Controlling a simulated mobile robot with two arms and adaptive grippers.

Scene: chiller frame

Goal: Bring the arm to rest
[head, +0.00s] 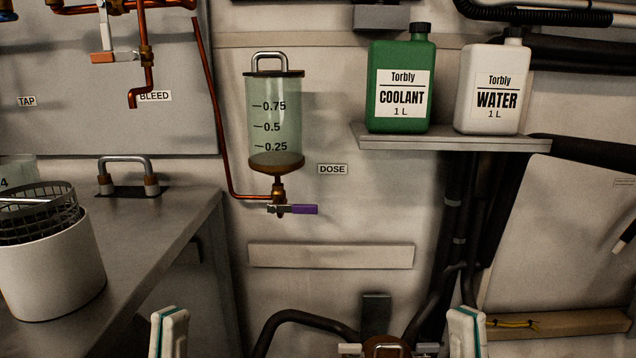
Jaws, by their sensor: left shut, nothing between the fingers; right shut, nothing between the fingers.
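My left gripper (168,332) shows at the bottom edge, left of centre, as a white piece with teal trim, shut and empty. My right gripper (467,332) shows at the bottom edge, right of centre, looking the same, shut and empty. Both point upward and touch nothing that I can see. Most of both arms is below the picture.
A steel counter (165,250) at left bears a white pot (50,270) with a mesh basket (40,213). A dosing cylinder (275,120) with a purple-handled valve (300,209) hangs mid-wall. A shelf (450,143) holds a green coolant bottle (401,85) and a white water bottle (494,88). Black hoses (310,318) run below.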

